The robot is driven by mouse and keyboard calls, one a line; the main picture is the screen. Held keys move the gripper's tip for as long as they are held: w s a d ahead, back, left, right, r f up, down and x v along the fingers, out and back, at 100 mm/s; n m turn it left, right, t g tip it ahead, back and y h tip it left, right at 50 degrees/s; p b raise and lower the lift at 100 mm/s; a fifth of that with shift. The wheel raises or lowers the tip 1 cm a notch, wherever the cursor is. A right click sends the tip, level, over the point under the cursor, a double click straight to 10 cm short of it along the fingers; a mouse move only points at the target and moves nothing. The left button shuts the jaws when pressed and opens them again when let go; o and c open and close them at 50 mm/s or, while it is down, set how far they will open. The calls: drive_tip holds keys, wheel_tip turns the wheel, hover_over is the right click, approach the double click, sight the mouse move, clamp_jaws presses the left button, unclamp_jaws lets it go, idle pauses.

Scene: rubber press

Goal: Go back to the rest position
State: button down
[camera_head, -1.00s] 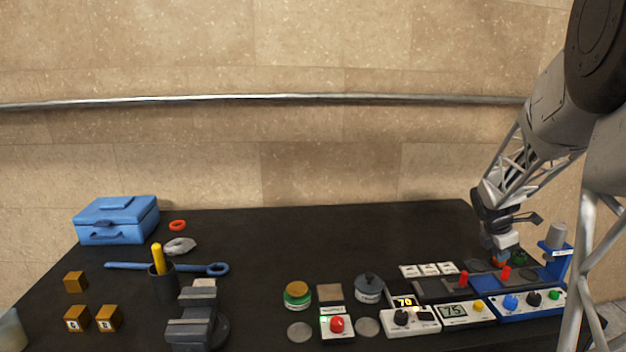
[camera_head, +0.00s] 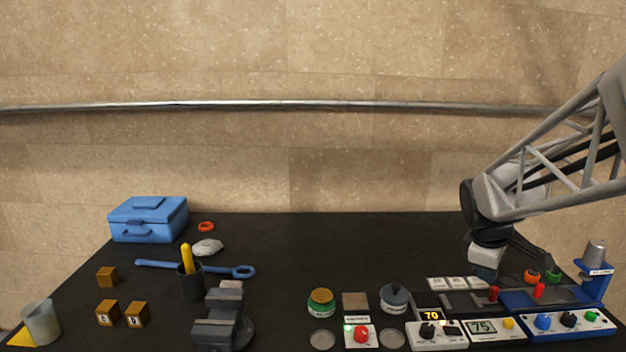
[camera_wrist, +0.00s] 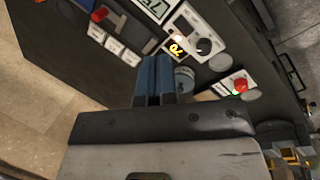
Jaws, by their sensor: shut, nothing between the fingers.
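My gripper (camera_head: 485,274) hangs at the right side of the black table, near the white tiles (camera_head: 460,283) and left of the blue press station (camera_head: 592,285). In the wrist view its two blue fingers (camera_wrist: 154,62) lie side by side, shut and empty. An orange ring (camera_head: 531,276) and a green ring (camera_head: 553,275) sit at the back of the station, apart from the gripper. My arm comes in from the right edge. The exact fingertip height above the table is hard to tell.
A vise (camera_head: 222,330) and blue toolbox (camera_head: 147,219) are further left. The back middle of the table is clear.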

drive_tip(key=s+a+m+t+y, duration=0.1)
drive_tip(key=s+a+m+y, duration=0.1)
drive_tip(key=s+a+m, duration=0.7)
drive_tip(key=s+a, duration=0.8)
drive_tip(key=s, duration=0.4)
drive_tip(key=shift+s+a+m+y, duration=0.3)
drive_tip(key=shift+s+a+y, duration=0.05)
drive_tip(key=shift+s+y, duration=0.05)
drive_tip(key=shift+w+r, duration=0.1)
drive_tip(key=shift+w, duration=0.05)
drive_tip(key=w+d+n+g+h, duration=0.1)
drive_tip(key=w+d+n, duration=0.5)
drive_tip(key=w, duration=0.5)
drive_tip(key=w+d+n+h, duration=0.2)
drive_tip(key=w+d+n, duration=0.1)
drive_tip(key=w+d, duration=0.6)
drive_tip(key=w+d+f+n, duration=0.4)
drive_tip(key=w+d+f, duration=0.1)
drive_tip(key=w+d, duration=0.3)
drive_tip(key=w+d+f+n+g+h, duration=0.1)
drive_tip(key=w+d+f+n, duration=0.4)
drive_tip(key=w+d, duration=0.3)
drive_tip(key=d, duration=0.3)
drive_tip(key=shift+w+d, duration=0.25)
drive_tip(key=shift+w, duration=0.05)
